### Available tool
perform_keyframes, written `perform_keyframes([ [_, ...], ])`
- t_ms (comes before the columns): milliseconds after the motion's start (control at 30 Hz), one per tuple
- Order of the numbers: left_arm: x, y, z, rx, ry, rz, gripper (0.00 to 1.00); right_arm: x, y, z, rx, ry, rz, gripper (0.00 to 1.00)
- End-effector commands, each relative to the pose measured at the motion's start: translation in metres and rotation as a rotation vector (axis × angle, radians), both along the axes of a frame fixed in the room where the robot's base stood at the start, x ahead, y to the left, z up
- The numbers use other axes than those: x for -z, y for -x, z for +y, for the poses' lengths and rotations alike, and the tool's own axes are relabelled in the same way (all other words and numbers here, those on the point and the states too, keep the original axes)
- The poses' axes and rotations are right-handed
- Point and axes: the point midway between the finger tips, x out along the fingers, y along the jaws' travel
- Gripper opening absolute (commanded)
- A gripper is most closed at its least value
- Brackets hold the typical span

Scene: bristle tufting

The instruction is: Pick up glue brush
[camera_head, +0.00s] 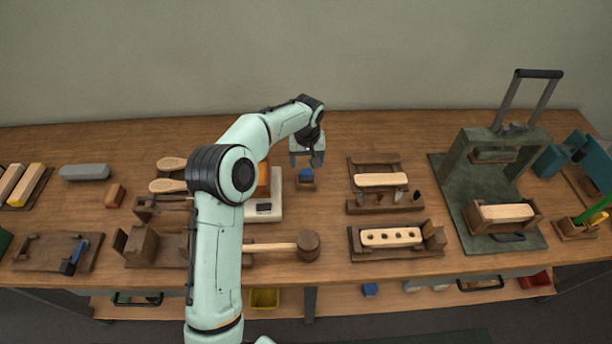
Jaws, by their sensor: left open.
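No thing in the head view shows clearly as a glue brush. My left gripper (306,160) is open and points down at the back middle of the bench, with nothing seen between its fingers. A small blue item (306,174) in a small wooden holder (307,185) shows just below the fingers; I cannot tell what it is or whether they touch it. A blue-handled tool (72,257) lies on a wooden board at the left. My right gripper is not in view.
My left arm hides part of the bench (335,263) left of centre. A wooden mallet (308,246) lies in front of the gripper. A drilled block (390,237) sits in a wooden fixture at centre right. A green press (490,165) stands farther right.

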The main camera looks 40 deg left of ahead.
Motion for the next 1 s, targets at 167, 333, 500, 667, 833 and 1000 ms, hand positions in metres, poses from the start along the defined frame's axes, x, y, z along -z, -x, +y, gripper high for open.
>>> perform_keyframes([
  [167,0.024,-0.002,0.002,0.001,0.001,0.001,0.72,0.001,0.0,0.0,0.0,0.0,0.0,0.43],
  [333,0.035,-0.004,0.004,0.0,0.001,0.001,0.72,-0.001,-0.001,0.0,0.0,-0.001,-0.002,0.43],
  [500,0.059,-0.008,0.008,-0.001,0.002,0.002,0.72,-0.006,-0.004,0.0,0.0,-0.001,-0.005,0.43],
  [667,0.077,-0.009,0.01,-0.001,0.001,0.0,0.72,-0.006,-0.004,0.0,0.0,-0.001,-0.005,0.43],
  [833,0.079,-0.01,0.01,-0.001,0.0,-0.001,0.72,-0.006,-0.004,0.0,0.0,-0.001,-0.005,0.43],
  [1000,0.079,-0.01,0.01,-0.001,0.0,-0.001,0.46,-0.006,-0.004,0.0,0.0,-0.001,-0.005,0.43],
])
